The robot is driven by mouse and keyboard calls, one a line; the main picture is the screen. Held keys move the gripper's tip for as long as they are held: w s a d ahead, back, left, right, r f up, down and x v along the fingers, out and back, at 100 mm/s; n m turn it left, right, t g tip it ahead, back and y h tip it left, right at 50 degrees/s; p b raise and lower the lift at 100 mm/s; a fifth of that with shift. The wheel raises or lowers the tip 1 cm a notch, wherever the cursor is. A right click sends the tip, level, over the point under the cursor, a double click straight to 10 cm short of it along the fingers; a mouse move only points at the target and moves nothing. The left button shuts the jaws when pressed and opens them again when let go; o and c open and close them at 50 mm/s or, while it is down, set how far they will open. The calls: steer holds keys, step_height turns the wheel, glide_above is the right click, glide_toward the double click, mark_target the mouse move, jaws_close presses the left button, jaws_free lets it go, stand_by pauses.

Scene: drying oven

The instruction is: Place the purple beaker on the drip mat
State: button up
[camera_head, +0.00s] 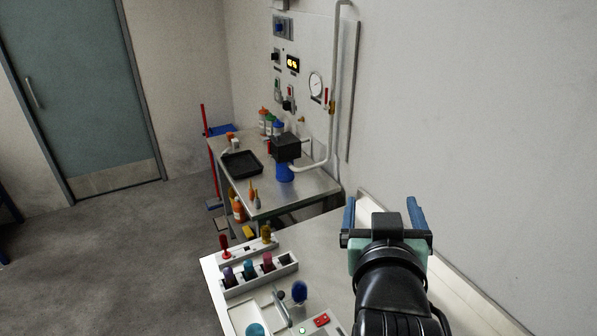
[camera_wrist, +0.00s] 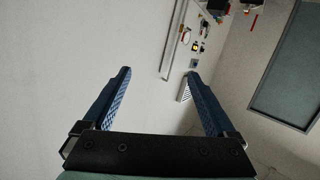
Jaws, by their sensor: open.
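My gripper (camera_head: 381,208) is raised at the right of the head view, over the near bench by the wall. Its blue fingers are apart with nothing between them; the wrist view shows the same empty gap (camera_wrist: 158,74). A small dark purple vessel (camera_head: 229,279), probably the purple beaker, stands at the left end of a white rack, to the left of my gripper and apart from it. I cannot tell for sure which surface is the drip mat; a pale shallow tray (camera_head: 244,316) lies at the front of the near bench. Neither vessel nor tray shows in the wrist view.
A teal vessel (camera_head: 249,268) and a maroon vessel (camera_head: 268,263) share the white rack (camera_head: 262,279). A blue-headed item (camera_head: 299,291) stands near the tray. A farther metal table (camera_head: 316,184) holds a black tray (camera_head: 241,165) and bottles. The wall (camera_head: 480,150) is close on the right.

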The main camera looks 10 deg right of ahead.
steer(key=s+a+r+n+t+y, duration=0.1)
steer(key=a+r+t, duration=0.25)
steer(key=r, duration=0.45)
steer(key=a+r+t+y, duration=0.1)
steer(key=a+r+t, duration=0.25)
steer(key=r, duration=0.55)
steer(key=s+a+r+t+y, duration=0.1)
steer(key=s+a+r+t, duration=0.1)
steer(key=s+a+r, duration=0.2)
steer(key=s+a+r+t+y, duration=0.1)
steer(key=s+a+r+t, duration=0.2)
steer(key=s+r, duration=0.3)
step_height(320, 180, up, 5)
steer(key=shift+s+a+n+t, duration=0.3)
steer(key=shift+a+n, duration=0.1)
steer(key=shift+a, duration=0.2)
steer(key=shift+f, duration=0.15)
